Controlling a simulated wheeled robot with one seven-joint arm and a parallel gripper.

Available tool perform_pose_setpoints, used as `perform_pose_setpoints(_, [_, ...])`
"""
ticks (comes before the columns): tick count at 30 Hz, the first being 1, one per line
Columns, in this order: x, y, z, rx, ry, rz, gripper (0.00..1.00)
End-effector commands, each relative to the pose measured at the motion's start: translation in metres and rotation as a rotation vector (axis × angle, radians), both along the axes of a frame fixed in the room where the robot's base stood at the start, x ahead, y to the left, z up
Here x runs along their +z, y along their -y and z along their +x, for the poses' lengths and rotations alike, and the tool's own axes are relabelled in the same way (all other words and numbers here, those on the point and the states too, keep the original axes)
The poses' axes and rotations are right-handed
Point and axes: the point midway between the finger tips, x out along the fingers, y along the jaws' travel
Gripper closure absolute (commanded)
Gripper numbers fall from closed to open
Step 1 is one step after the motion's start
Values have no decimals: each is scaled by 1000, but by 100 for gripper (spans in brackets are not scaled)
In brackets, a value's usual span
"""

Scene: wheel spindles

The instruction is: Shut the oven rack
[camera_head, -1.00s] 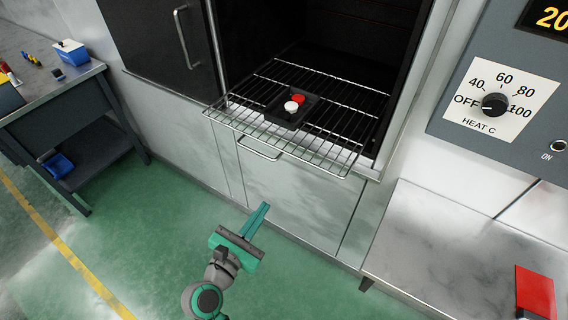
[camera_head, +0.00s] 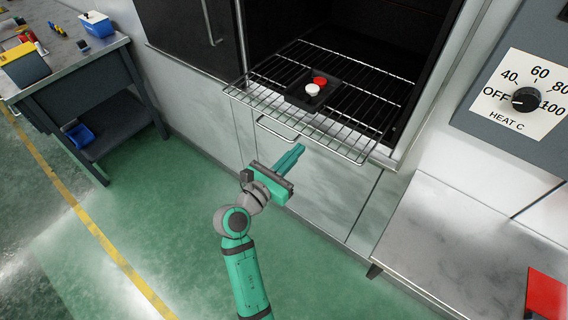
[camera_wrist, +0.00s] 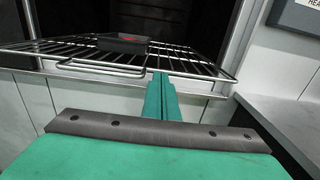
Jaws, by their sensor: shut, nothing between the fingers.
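The oven rack (camera_head: 349,135) is a wire shelf pulled partly out of the dark oven (camera_head: 385,38). It bears a small black tray (camera_head: 325,99) with one red and one white round piece. In the wrist view the rack (camera_wrist: 190,66) spans ahead of my gripper, and its front handle loop (camera_wrist: 100,68) is left of the fingers. My gripper (camera_head: 299,149) is shut and empty. It is in front of the rack, near its front edge, and looks a little below it. In the wrist view the fingertips (camera_wrist: 161,76) overlap the rack's front; I cannot tell whether they touch.
The dark oven door (camera_head: 190,30) stands open at left. A metal bench (camera_head: 450,240) is at right, below the control panel (camera_head: 540,125). A grey workbench (camera_head: 85,75) with tools stands at far left. Green floor in front is clear.

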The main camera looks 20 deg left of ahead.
Motion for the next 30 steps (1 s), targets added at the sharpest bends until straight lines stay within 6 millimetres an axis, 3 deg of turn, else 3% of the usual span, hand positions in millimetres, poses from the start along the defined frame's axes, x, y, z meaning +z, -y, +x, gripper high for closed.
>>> perform_pose_setpoints(6, [0,9,23,-1,1,0,100])
perform_pose_setpoints(23, [0,11,31,0,0,0,100])
perform_pose_setpoints(30, [0,19,52,-2,1,0,100])
